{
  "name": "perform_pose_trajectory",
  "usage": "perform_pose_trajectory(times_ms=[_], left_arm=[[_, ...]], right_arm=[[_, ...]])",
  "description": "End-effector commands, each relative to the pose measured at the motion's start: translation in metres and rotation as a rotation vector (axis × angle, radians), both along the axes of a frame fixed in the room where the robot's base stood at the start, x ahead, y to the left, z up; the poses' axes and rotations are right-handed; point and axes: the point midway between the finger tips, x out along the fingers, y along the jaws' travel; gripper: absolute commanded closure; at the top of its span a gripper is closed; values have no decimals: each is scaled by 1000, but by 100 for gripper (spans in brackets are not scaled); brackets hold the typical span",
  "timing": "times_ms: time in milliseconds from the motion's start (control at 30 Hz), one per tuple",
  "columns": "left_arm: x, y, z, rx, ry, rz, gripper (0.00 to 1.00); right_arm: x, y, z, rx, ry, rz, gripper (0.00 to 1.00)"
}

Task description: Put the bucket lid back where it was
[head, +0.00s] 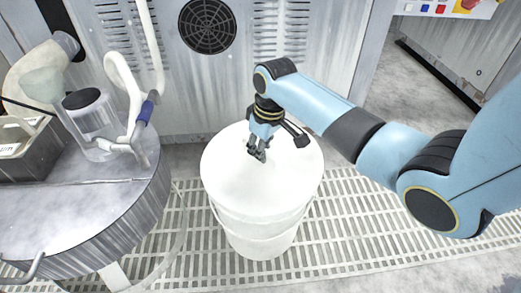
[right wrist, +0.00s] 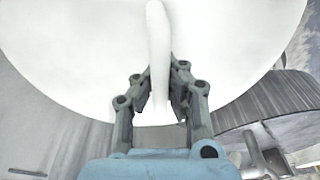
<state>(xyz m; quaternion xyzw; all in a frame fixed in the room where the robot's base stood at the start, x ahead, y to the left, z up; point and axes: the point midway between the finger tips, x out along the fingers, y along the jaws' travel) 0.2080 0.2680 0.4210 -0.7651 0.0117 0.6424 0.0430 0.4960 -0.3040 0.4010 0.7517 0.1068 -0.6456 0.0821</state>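The white round bucket lid (head: 285,180) covers the top of the white bucket (head: 262,242), which stands on the floor grating. I cannot tell for certain whether the lid rests on the rim or is slightly raised. My right gripper (head: 258,154) points down over the back-left part of the lid. In the right wrist view a white bar-like handle (right wrist: 158,40) runs between the fingers of that gripper (right wrist: 159,75), and both fingertips appear to touch its sides. The lid's white face (right wrist: 80,50) fills much of that view. My left gripper is not in view.
A round grey platen table (head: 60,215) with a white bent pipe (head: 122,75) and a grey box (head: 28,150) stands close to the left of the bucket. A grey machine cabinet (head: 285,85) is behind. Floor grating (head: 350,225) to the right is clear.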

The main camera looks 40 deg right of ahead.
Motion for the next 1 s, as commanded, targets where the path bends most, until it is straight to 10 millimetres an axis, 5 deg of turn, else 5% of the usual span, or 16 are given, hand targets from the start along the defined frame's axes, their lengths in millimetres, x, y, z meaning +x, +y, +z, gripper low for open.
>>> perform_pose_trajectory(times_ms=[267, 533, 833, 1000], left_arm=[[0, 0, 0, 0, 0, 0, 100], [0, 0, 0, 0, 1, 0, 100], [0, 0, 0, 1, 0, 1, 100], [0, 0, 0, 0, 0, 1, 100]], right_arm=[[0, 0, 0, 0, -1, 0, 100], [0, 0, 0, 0, -1, 0, 67], [0, 0, 2, 0, 0, 0, 67], [-3, -2, 25, -2, -3, 1, 67]])
